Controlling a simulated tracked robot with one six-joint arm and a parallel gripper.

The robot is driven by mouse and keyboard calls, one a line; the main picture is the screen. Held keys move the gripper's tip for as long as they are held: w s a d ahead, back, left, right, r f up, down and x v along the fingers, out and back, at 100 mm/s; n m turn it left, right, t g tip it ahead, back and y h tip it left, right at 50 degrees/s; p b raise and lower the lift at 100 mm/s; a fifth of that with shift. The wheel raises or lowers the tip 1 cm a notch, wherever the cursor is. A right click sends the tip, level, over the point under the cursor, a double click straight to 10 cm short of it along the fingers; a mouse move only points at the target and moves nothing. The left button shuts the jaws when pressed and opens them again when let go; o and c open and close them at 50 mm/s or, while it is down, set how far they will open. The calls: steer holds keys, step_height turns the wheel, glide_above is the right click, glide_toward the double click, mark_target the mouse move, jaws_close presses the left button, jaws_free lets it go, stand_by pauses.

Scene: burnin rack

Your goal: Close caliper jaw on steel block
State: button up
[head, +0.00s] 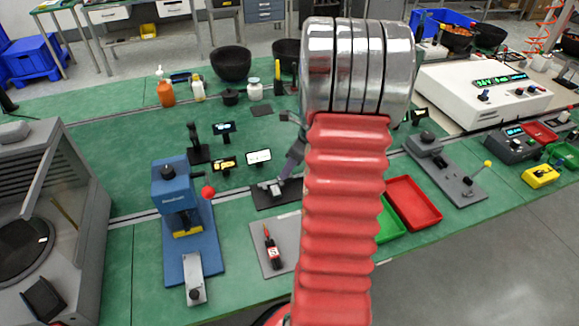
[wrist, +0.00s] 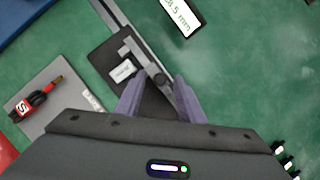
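The caliper (wrist: 117,22) lies on a dark mat (wrist: 103,55), its grey beam running diagonally in the wrist view. The small pale steel block (wrist: 123,71), with a label, sits on the mat beside the caliper's jaw. My gripper (wrist: 161,76) has two purple fingers spread apart, with a dark round-topped part of the caliper (wrist: 159,80) between their tips. I see gaps beside that part; contact is not clear. In the head view, the caliper (head: 272,187) is partly hidden behind my arm, and my gripper (head: 292,160) shows only in part.
A display reading 8.5 mm (wrist: 181,14) stands close to the caliper. A grey plate (wrist: 62,105) with a red-and-black tool (wrist: 37,100) lies left. A blue press (head: 178,195) stands left in the head view; red (head: 413,204) and green trays lie right.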

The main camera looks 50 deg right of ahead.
steer(key=shift+c, duration=0.4)
steer(key=c, duration=0.7)
steer(key=shift+w+a, duration=0.4)
steer(key=shift+a, duration=0.25)
steer(key=o, duration=0.8)
steer(key=v, duration=1.3)
steer(key=shift+s+r, duration=0.15)
steer(key=shift+r, duration=0.1)
steer(key=shift+c, duration=0.8)
